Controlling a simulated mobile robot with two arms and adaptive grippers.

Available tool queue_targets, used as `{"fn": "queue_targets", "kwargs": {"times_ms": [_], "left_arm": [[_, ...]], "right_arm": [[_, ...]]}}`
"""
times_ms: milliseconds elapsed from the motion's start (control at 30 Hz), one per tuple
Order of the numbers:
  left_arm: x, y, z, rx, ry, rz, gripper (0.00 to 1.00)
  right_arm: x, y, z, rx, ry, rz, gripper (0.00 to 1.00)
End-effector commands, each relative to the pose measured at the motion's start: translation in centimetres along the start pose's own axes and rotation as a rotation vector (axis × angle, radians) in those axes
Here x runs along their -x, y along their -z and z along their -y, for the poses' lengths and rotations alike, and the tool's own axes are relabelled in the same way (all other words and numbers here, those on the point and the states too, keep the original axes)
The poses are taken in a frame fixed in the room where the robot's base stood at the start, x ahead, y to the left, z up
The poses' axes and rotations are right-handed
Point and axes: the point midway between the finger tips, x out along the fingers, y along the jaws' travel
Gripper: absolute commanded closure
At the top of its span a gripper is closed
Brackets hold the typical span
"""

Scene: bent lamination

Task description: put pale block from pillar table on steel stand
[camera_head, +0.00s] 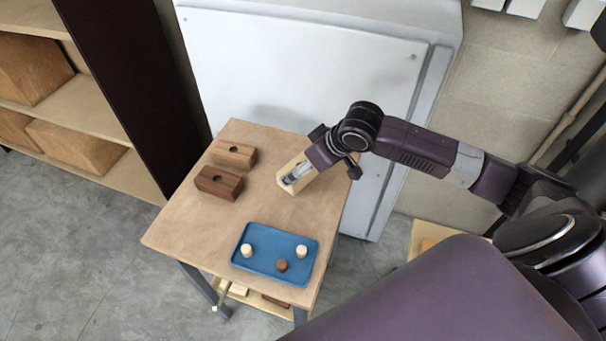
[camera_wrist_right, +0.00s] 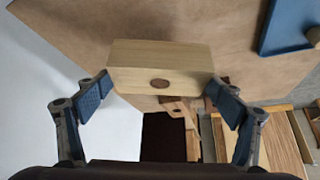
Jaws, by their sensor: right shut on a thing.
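My right gripper (camera_head: 299,174) is over the far right part of the wooden table (camera_head: 185,225). It is shut on the pale block (camera_head: 286,172), which is partly hidden by the gripper in the head view. In the right wrist view the pale block (camera_wrist_right: 160,62) sits between the two blue-padded fingers, with a dark round spot on its facing side. I cannot tell whether it touches the table or hangs just above it. My left gripper is not in view. I cannot pick out a steel stand for certain.
A light brown block (camera_head: 234,154) and a dark brown block (camera_head: 219,184) lie on the table's left side. A blue tray (camera_head: 262,270) with two pale pegs and a brown one lies at the front. A white cabinet (camera_head: 300,60) stands behind; shelves (camera_head: 90,110) stand left.

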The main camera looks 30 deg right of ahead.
Motion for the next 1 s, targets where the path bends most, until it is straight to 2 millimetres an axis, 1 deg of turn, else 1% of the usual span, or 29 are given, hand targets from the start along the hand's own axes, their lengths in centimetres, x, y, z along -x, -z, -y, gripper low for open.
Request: {"fn": "queue_targets", "kwargs": {"times_ms": [67,233,333,733,767,867,1000], "left_arm": [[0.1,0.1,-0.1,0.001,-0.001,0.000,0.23],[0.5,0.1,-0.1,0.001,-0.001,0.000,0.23],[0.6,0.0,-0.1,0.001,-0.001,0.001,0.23],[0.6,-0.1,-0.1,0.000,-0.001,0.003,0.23],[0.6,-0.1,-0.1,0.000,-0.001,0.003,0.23],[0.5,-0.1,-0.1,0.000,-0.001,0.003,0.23],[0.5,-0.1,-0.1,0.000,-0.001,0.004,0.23]], "right_arm": [[-0.5,-0.3,0.0,0.000,-0.001,0.000,0.44],[-2.6,-1.7,0.0,-0.001,0.001,0.001,0.44],[-3.5,-2.2,0.0,0.000,0.000,-0.001,0.44],[-4.0,-2.5,0.0,0.001,-0.001,-0.002,0.44],[-4.0,-2.6,0.0,0.001,-0.001,0.000,0.11],[-4.0,-2.6,0.0,0.001,-0.001,0.000,0.00],[-4.0,-2.6,0.0,0.001,-0.001,0.000,0.00]]}}
